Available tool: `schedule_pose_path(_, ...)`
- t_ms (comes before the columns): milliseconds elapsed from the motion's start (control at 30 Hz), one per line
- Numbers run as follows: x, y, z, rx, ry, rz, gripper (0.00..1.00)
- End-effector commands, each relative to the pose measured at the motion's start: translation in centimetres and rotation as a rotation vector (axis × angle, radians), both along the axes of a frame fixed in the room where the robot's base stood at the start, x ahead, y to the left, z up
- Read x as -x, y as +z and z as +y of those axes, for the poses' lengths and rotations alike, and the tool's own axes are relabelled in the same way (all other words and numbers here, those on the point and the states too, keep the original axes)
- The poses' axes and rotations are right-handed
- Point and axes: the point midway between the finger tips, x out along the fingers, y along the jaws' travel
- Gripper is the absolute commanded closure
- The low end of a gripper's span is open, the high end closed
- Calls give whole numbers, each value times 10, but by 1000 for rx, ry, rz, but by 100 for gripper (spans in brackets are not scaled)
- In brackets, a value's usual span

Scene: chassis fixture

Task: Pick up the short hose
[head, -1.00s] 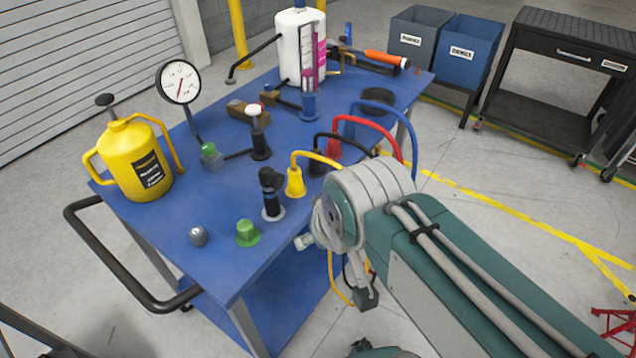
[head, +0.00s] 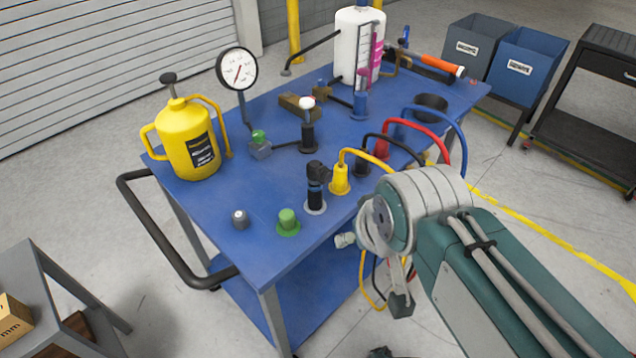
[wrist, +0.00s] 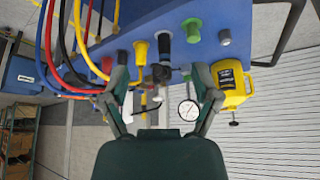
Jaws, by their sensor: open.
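Several hoses arch over the right side of the blue table: yellow (head: 366,153), black (head: 398,139), red (head: 432,128) and blue (head: 456,120). I cannot tell which is the short hose; the yellow one has the smallest visible arch. Its end fitting is a yellow cone (head: 339,182). In the wrist view the scene is upside down, and the yellow hose (wrist: 82,48) is at upper left. My gripper (wrist: 163,92) is open and empty there, its fingers wide apart, with the table fittings beyond. In the head view my arm hides part of the hoses; the fingertips are not clear.
Next to the yellow cone stand a dark upright fitting (head: 315,193) and a green cap (head: 288,222). A yellow can (head: 188,140), gauge (head: 237,70) and white tank (head: 352,45) stand farther back. A black handle (head: 165,240) juts out left.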

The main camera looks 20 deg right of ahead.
Motion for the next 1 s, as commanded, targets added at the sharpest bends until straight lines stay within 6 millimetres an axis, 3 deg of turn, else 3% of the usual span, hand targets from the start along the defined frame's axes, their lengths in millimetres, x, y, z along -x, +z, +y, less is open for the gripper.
schedule_pose_path(400, 0, 0, 0, 0, 0, 0, 21)
schedule_pose_path(467, 0, 0, 0, 0, 0, 0, 8)
schedule_pose_path(567, -6, 3, 0, 3, 5, 11, 8)
schedule_pose_path(667, -21, 11, 0, 11, 20, 46, 8)
schedule_pose_path(1000, -109, 31, -1, 42, 103, 214, 8)
